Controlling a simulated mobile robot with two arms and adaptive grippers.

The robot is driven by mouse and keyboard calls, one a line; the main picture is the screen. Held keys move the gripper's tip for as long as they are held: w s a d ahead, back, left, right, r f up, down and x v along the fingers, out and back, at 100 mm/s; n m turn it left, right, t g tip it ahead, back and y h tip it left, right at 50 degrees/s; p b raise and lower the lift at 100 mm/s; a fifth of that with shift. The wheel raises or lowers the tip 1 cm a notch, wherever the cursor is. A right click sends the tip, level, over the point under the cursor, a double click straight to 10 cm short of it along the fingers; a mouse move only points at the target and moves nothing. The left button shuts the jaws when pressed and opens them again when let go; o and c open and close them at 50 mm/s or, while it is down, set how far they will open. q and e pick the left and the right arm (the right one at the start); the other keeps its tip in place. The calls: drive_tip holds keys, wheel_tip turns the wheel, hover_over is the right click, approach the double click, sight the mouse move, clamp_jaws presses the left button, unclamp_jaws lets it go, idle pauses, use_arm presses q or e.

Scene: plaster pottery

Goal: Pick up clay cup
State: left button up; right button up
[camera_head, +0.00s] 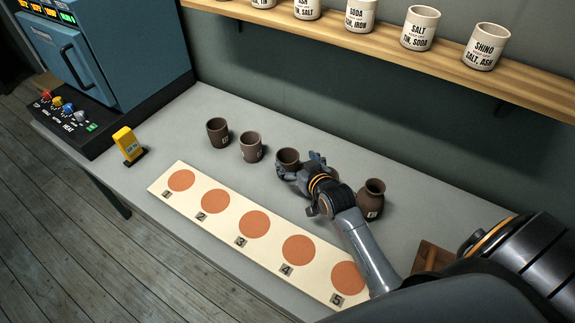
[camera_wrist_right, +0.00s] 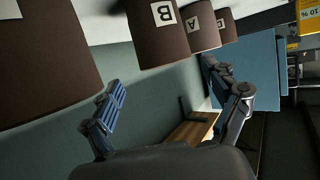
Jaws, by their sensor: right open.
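Dark brown clay cups stand in a row on the grey table in the head view: one at far left (camera_head: 217,132), a second (camera_head: 251,147), and a third (camera_head: 288,157) at my right gripper's fingers. My right gripper (camera_head: 301,168) is open beside this third cup; contact cannot be told. Another brown cup (camera_head: 334,174) is partly hidden behind the gripper. In the right wrist view the open fingers (camera_wrist_right: 166,100) face a cup labelled B (camera_wrist_right: 150,35), with cups labelled A (camera_wrist_right: 202,24) and D (camera_wrist_right: 227,26) beyond. A large brown vessel (camera_wrist_right: 40,65) fills the left.
A brown vase (camera_head: 371,200) stands right of the gripper. A cream board (camera_head: 190,205) with numbered orange discs lies along the table front. A yellow device (camera_head: 127,143) and blue kiln (camera_head: 130,45) are at left. A shelf (camera_head: 390,52) with labelled white jars hangs above.

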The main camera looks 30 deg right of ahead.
sight(284, 153)
drive_tip(key=x, duration=0.3)
drive_tip(key=p+x, duration=0.1)
drive_tip(key=shift+w+a+f, duration=0.15)
drive_tip(key=shift+a, duration=0.25)
drive_tip(key=shift+w+f, duration=0.2)
drive_tip(key=shift+w, duration=0.1)
use_arm(q)
drive_tip(key=shift+s+r, duration=0.55)
drive_tip(key=shift+s, duration=0.25)
use_arm(e)
drive_tip(key=c, duration=1.3)
use_arm(q)
drive_tip(key=shift+w, duration=0.25)
use_arm(e)
drive_tip(key=shift+r, duration=0.1)
drive_tip(key=shift+c, duration=0.7)
